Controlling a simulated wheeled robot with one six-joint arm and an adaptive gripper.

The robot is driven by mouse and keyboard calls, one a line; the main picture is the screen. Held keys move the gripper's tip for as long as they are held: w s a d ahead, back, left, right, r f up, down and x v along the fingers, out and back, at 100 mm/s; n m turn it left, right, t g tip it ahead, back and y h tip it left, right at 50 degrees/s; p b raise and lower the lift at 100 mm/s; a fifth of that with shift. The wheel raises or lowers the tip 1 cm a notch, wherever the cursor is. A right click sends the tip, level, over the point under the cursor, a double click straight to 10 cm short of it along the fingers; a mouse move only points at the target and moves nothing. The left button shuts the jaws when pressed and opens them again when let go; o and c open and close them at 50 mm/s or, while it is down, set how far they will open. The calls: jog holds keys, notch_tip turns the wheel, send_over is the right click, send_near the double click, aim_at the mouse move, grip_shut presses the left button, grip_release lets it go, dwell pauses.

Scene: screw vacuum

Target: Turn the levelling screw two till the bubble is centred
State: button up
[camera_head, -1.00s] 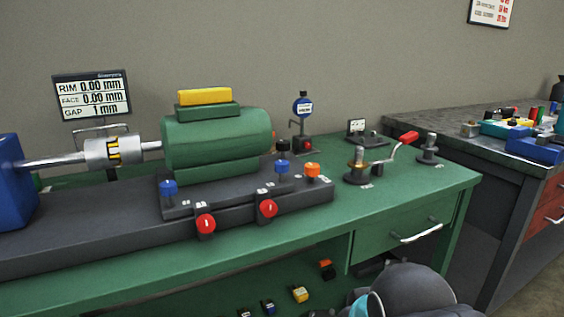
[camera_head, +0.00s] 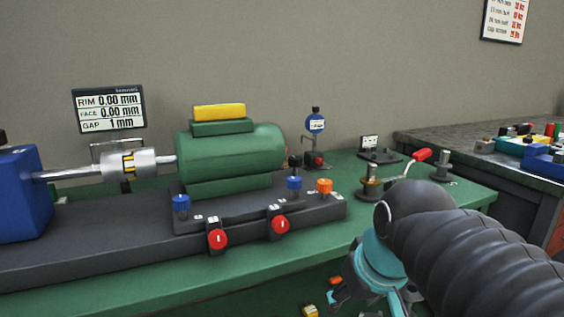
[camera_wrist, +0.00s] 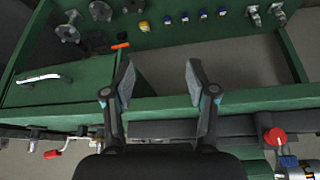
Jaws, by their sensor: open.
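In the head view two red round knobs (camera_head: 218,239) (camera_head: 280,224) are on the front of a dark base. Blue knobs (camera_head: 181,203) (camera_head: 294,184), an orange knob (camera_head: 324,186) and a black one stand on top. Their labels are too small to read, so I cannot tell which is screw two. A yellow block (camera_head: 219,112) lies on the green motor (camera_head: 230,150); no bubble can be made out. My gripper (camera_wrist: 160,84) is open and empty in the wrist view, over the bench's front edge. A red knob (camera_wrist: 274,137) shows there at lower right, apart from the fingers.
A red-handled crank (camera_head: 421,155) stands at the bench's right. A dial gauge (camera_head: 316,124) stands behind the motor, and a readout board (camera_head: 109,109) at back left. The wrist view shows a drawer handle (camera_wrist: 44,79) and several small items on a lower shelf.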

jog(key=w+a+r+n+g+y, duration=0.2)
jog(key=w+r+n, duration=0.3)
jog(key=w+r, duration=0.9)
jog(key=n+g+y, duration=0.1)
jog(key=n, duration=0.5)
send_near(294, 179)
jog(key=b+x, duration=0.4)
jog(key=x, duration=0.4)
jog(key=shift+w+f, duration=0.15)
jog(key=shift+f, duration=0.25)
grip_shut()
